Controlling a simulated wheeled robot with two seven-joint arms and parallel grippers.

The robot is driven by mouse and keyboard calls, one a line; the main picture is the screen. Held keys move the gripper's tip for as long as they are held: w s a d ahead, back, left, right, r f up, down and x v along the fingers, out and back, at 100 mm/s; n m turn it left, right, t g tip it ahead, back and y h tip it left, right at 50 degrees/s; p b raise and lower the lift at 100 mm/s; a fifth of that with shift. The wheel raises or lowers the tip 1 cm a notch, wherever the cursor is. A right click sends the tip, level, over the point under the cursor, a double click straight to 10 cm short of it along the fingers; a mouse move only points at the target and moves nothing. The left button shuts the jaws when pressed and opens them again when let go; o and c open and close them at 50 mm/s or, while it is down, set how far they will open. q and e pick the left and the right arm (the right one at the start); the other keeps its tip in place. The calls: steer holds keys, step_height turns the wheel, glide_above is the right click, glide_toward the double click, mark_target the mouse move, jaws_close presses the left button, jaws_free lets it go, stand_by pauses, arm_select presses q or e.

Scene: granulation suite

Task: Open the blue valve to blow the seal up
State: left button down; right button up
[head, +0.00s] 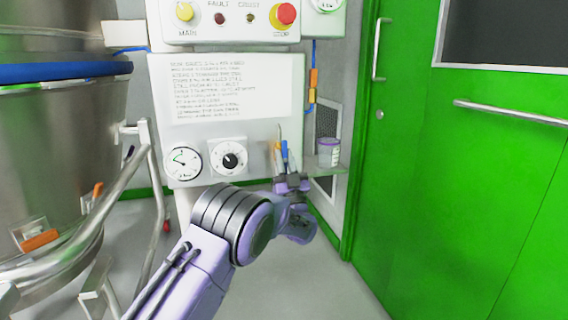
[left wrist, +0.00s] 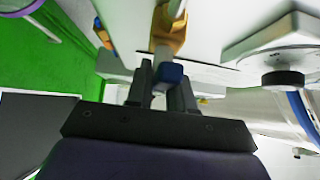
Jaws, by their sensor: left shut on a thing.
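The blue valve handle (head: 285,151) stands upright at the right edge of the grey control panel (head: 225,120), beside an orange-yellow part. In the left wrist view the blue handle (left wrist: 171,73) sits between my two dark fingers, in front of a brass-yellow valve body (left wrist: 169,32). My left gripper (head: 290,180) is shut on the blue handle from below, and it also shows in the left wrist view (left wrist: 163,88). The fingers hide part of the handle. A round gauge (head: 184,163) with a needle is at the panel's lower left. My right gripper is not in view.
A black knob (head: 229,158) is left of the valve. A small shelf with a purple-lidded jar (head: 328,152) is close on the right. A steel vessel (head: 50,150) with tubular frame stands at left, green doors (head: 460,170) at right.

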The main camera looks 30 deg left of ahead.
arm_select(q)
steer(key=shift+r, duration=0.1)
stand_by(0.4)
steer(key=c, duration=1)
jaws_free()
steer(key=shift+c, duration=0.2)
steer(key=p+v, duration=0.1)
steer(key=v, duration=0.9)
steer(key=shift+d+f+p, duration=0.2)
steer(key=shift+f+p, duration=0.1)
steer(key=shift+p, duration=0.1)
